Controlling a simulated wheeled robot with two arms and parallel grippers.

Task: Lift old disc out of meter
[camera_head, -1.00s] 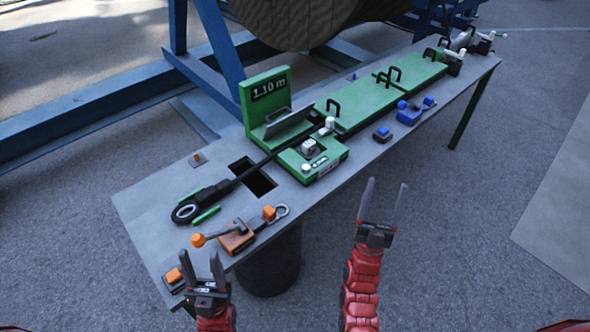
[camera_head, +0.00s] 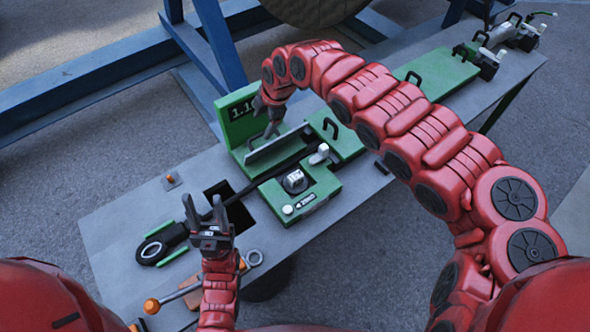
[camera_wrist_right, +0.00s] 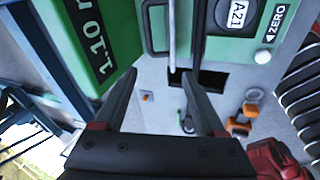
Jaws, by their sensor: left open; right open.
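The green meter (camera_head: 318,195) stands on the grey bench with its 1.10 m display panel (camera_head: 240,112) upright behind it. The disc (camera_head: 295,180) sits in the meter's top, with a pale label; the label reads A21 in the right wrist view (camera_wrist_right: 237,15). My right gripper (camera_head: 271,132) is open and empty beside the display panel, behind the disc; its fingers also show in the right wrist view (camera_wrist_right: 160,78). My left gripper (camera_head: 206,205) is open and empty in front of the bench slot, left of the meter, apart from the disc.
An orange-handled clamp (camera_head: 180,295) is at the front. Green covers (camera_head: 437,72) lie along the bench. My right arm spans over the bench's right part.

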